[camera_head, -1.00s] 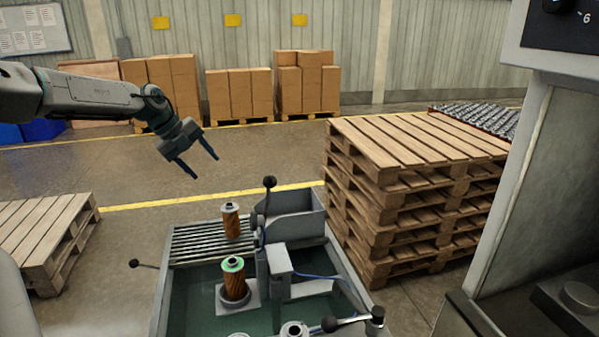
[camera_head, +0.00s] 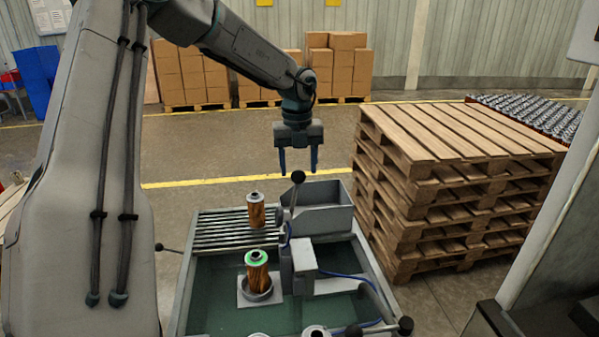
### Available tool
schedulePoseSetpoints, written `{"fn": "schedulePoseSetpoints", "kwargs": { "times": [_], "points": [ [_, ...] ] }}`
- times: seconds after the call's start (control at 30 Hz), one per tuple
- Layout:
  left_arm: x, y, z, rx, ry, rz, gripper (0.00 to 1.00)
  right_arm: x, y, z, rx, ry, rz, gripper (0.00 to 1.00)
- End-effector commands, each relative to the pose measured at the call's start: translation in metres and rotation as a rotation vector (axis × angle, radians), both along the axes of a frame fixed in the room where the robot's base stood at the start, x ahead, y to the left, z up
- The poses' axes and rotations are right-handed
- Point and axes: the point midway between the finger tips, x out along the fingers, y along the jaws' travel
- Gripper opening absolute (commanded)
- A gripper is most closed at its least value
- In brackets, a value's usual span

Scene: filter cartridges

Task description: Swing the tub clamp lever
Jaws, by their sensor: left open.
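The grey tub (camera_head: 180,300) stands low in the middle, with green liquid inside. An upright lever with a black ball knob (camera_head: 298,177) rises beside its central block. Another lever with a black knob (camera_head: 159,247) sticks out at the tub's left, and a third with black knobs (camera_head: 405,326) lies at the front right. I cannot tell which is the clamp lever. My left gripper (camera_head: 298,166) is open and points down, its fingertips to either side of the upright knob in the picture. I cannot tell whether they touch it. My right gripper is out of view.
A filter cartridge (camera_head: 256,215) stands on the slatted rack, and a green-topped one (camera_head: 257,268) stands in a round holder. An open grey bin (camera_head: 325,220) sits at the tub's back right. A tall pallet stack (camera_head: 440,150) stands close on the right.

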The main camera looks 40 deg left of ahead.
Motion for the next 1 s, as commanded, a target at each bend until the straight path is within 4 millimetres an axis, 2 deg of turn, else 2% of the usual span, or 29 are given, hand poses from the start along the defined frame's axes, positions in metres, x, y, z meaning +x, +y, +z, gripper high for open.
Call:
{"fn": "schedulePoseSetpoints", "kwargs": {
  "times": [0.03, 0.23, 0.57, 0.6, 0.67, 0.87, 1.0],
  "points": [
    [-0.001, 0.000, -0.006, -0.001, 0.003, -0.001, 0.55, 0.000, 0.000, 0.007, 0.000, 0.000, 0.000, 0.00],
    [0.000, 0.000, -0.029, -0.001, 0.001, 0.001, 0.55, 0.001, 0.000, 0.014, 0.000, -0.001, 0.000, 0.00],
    [0.001, 0.000, -0.035, -0.001, -0.002, 0.001, 0.55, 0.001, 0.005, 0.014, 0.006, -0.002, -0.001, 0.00],
    [0.001, 0.000, -0.035, -0.001, -0.002, 0.001, 0.53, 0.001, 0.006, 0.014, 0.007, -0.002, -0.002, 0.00],
    [0.001, 0.000, -0.035, -0.001, -0.002, 0.000, 0.42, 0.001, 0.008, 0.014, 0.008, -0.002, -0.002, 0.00],
    [0.001, 0.000, -0.035, -0.001, -0.002, 0.000, 0.02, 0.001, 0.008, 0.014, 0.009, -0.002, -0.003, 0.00],
    [0.001, 0.000, -0.035, -0.001, -0.003, 0.001, 0.00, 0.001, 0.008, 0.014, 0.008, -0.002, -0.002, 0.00]
  ]
}}
